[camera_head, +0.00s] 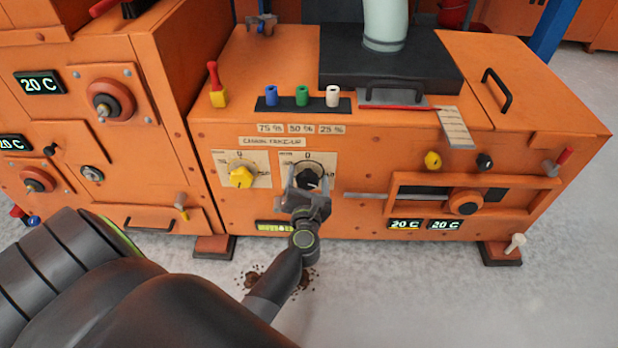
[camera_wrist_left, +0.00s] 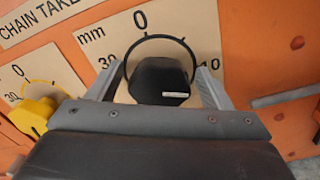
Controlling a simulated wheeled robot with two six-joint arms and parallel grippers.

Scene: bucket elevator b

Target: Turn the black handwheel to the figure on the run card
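The black handwheel (camera_head: 309,176) is on the orange machine's front, on a beige dial plate (camera_head: 325,160). In the left wrist view the handwheel (camera_wrist_left: 158,78) has a short white mark at its lower right. The dial there reads 0 on top, 10 right, 30 left, in mm. My left gripper (camera_head: 308,184) is open, one finger on each side of the handwheel; gaps show between both fingers and it in the wrist view. A card with lines of writing (camera_head: 456,128), perhaps the run card, hangs over the machine's top front edge; its figures are too small to read. My right gripper is out of view.
A yellow knob (camera_head: 241,177) on a similar dial is left of the handwheel. A slotted orange frame with a knob (camera_head: 465,202) is to the right. Blue, green and white spools (camera_head: 302,96) stand above. Dark crumbs (camera_head: 252,279) lie on the floor below.

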